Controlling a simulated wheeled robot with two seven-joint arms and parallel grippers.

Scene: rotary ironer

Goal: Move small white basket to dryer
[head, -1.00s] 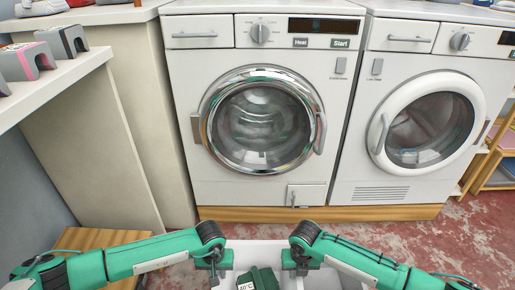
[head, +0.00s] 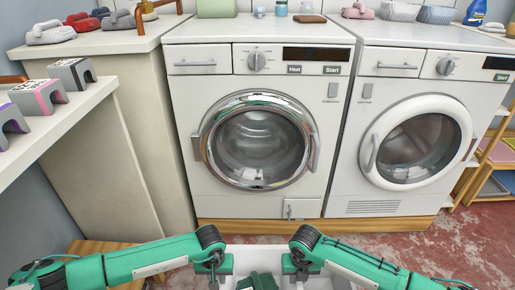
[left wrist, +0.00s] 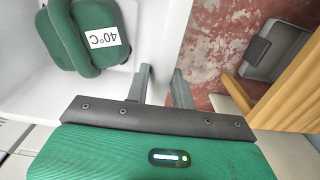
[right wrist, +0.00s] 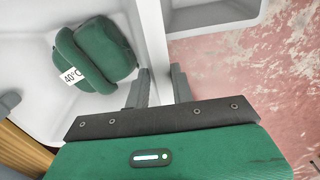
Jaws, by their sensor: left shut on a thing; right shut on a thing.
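A white basket (head: 262,252) is low at the front in the head view, with its front side cut off. A green folded cloth (left wrist: 85,35) with a "40°C" label lies in it. My left gripper (head: 220,276) is shut on the basket's left wall. My right gripper (head: 296,277) is shut on its right wall. The wall also shows between the fingers in the right wrist view (right wrist: 154,45). Two white front-loading machines stand ahead: the left one (head: 210,120) has a chrome door and "Heat" and "Start" labels. The right one (head: 375,205), with a white door and lower vent grille, appears to be the dryer.
A white shelf with small grey arches (head: 72,75) juts in at left. A cream counter block (head: 135,120) stands beside the left machine. Several items sit on the machine tops, including light baskets (head: 397,11). A wooden rack (head: 490,165) is at right. Red floor (head: 465,240) is open front right.

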